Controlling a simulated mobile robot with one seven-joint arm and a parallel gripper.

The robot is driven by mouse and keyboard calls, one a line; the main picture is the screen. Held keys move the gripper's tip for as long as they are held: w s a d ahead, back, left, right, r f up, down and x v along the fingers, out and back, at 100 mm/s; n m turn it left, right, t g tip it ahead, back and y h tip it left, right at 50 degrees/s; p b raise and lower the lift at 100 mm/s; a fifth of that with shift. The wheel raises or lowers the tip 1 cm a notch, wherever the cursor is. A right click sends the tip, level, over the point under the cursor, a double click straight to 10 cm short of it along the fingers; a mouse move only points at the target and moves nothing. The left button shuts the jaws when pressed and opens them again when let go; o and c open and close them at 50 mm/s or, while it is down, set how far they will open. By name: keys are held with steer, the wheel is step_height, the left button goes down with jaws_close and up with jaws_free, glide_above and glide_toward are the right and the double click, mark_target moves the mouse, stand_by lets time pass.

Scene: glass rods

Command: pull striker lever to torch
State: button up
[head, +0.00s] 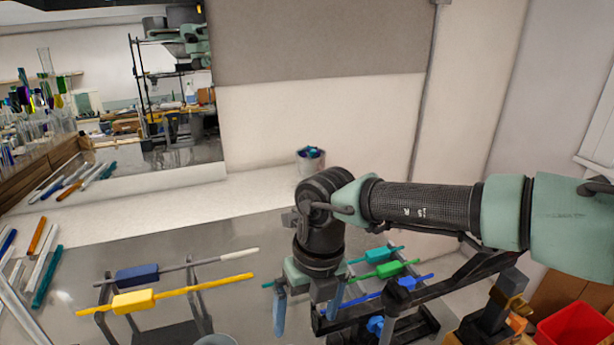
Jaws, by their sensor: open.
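My gripper (306,316) points down over the grey bench at the lower middle. Its two fingers are apart, and I see nothing held between them. It is just left of a dark rack holding rods with green and blue blocks. A dark upright device with a copper-brown top (511,284) stands at the lower right, under my forearm; it may be the torch. A small orange part (516,323) shows beside it. I cannot tell whether that is the striker lever. My gripper is well left of this device and apart from it.
A left rack (103,324) holds a yellow rod (215,283) and a grey rod with a blue block (137,274). The right rack's green block (390,270) is close to my gripper. A red bin (575,328) is at lower right. Loose rods lie at left.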

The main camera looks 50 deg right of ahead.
mark_target(335, 338)
steer(key=shift+m+g+h, duration=0.4)
steer(key=s+d, duration=0.3)
steer(key=shift+d, duration=0.3)
steer(key=shift+s+d+f, duration=0.1)
steer(key=shift+s+d, duration=0.1)
step_height(335, 338, down, 9)
steer(key=b, duration=0.6)
steer(key=shift+w+a, duration=0.1)
